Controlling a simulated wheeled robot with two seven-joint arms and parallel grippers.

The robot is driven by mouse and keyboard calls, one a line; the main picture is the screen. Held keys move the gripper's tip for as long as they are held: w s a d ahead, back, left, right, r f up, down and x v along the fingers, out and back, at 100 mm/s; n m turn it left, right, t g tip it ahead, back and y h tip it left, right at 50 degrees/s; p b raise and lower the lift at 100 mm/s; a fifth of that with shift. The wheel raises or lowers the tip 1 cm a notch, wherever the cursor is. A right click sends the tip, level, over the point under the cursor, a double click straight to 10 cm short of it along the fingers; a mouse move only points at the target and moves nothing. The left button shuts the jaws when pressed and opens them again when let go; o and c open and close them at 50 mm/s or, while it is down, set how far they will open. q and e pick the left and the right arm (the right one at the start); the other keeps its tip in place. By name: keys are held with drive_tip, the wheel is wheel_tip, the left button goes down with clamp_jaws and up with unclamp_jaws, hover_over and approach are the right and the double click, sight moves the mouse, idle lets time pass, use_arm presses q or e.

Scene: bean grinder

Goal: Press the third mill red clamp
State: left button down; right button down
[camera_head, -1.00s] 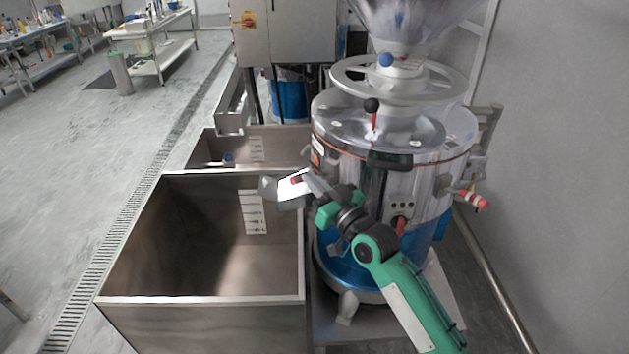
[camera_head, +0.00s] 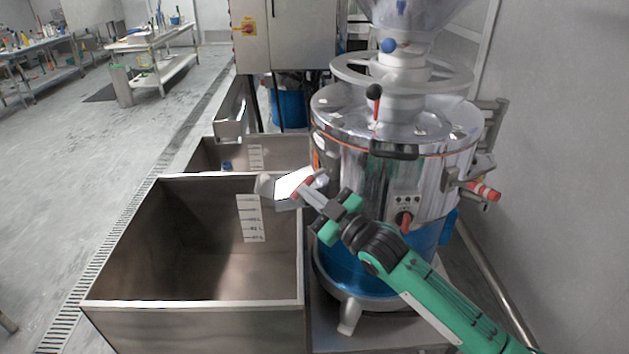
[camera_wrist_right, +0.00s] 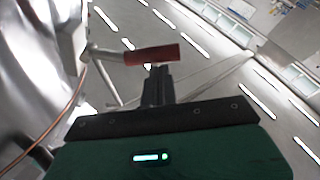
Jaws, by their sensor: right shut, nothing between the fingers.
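The mill (camera_head: 370,185) is a shiny steel drum with a blue lower part. Its spout (camera_head: 278,187) juts out left over the steel bin. A red clamp (camera_head: 303,181) is at the spout, partly hidden by my right gripper (camera_head: 304,190). In the right wrist view the red clamp (camera_wrist_right: 152,55) is a short red bar lying across, just past the tips of my right gripper (camera_wrist_right: 156,72). The fingers are shut with nothing between them. The tips look very close to the bar; I cannot tell whether they touch. My left gripper is not in view.
An open steel bin (camera_head: 193,303) stands left of the mill, with another bin (camera_head: 205,155) behind it. A red handle (camera_head: 483,191) and a red knob (camera_head: 404,220) are on the mill. A grey wall (camera_head: 565,150) bounds the right side.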

drive_tip(key=w+d+f+n+g+b, duration=0.1)
drive_tip(key=w+d+f+n, duration=0.1)
drive_tip(key=f+n, duration=0.4)
drive_tip(key=shift+w+d+g+y+b, duration=0.2)
drive_tip(key=shift+d+g+y+b, duration=0.1)
drive_tip(key=shift+d+g, duration=0.15)
drive_tip(key=shift+d, duration=0.1)
idle(0.3)
idle(0.4)
